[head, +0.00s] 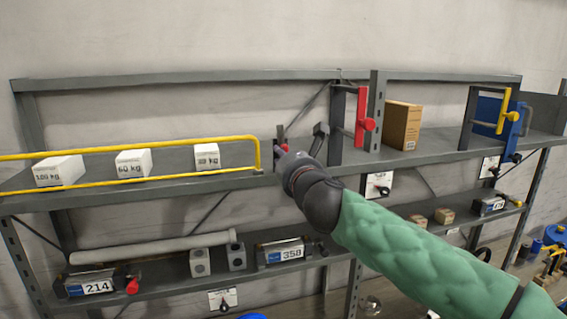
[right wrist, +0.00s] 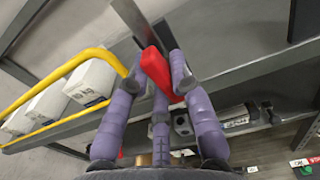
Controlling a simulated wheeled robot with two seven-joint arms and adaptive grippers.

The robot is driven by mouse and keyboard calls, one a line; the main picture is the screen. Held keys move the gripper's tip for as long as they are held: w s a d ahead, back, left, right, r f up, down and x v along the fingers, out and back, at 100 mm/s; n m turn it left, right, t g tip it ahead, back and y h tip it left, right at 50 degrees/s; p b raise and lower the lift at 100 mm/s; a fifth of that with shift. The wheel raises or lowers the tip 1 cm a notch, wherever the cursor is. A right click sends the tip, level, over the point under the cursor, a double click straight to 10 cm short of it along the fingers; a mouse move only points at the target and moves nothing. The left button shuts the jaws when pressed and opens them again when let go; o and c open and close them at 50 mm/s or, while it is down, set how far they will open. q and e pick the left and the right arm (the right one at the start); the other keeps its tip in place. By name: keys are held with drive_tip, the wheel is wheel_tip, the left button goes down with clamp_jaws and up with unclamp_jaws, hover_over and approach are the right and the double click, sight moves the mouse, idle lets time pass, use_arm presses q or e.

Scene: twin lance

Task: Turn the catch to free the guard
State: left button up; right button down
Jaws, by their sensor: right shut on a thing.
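The guard is a yellow rail (head: 130,183) along the left part of the upper shelf. Its rounded right end is beside my right gripper (head: 282,152). The catch is a red handle; only a small red part (head: 285,147) shows at my fingertips in the head view. In the right wrist view the red catch (right wrist: 153,68) is between the fingers of the right gripper (right wrist: 157,76), which is shut on it. The guard (right wrist: 75,66) shows at the left there, apart from the fingers. My left gripper is not in view.
White weight blocks (head: 132,163) stand behind the guard. A red lever (head: 364,123) and a cardboard box (head: 402,126) are to the right on the upper shelf (head: 440,147). Boxes labelled 214 (head: 90,284) and 358 (head: 285,252) lie on the lower shelf.

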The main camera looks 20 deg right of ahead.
drive_tip(key=shift+f+m, duration=0.1)
drive_tip(key=shift+m, duration=0.3)
drive_tip(key=c, duration=1.1)
unclamp_jaws()
drive_tip(key=s, duration=1.2)
drive_tip(key=shift+d, duration=0.15)
drive_tip(key=shift+w, duration=0.1)
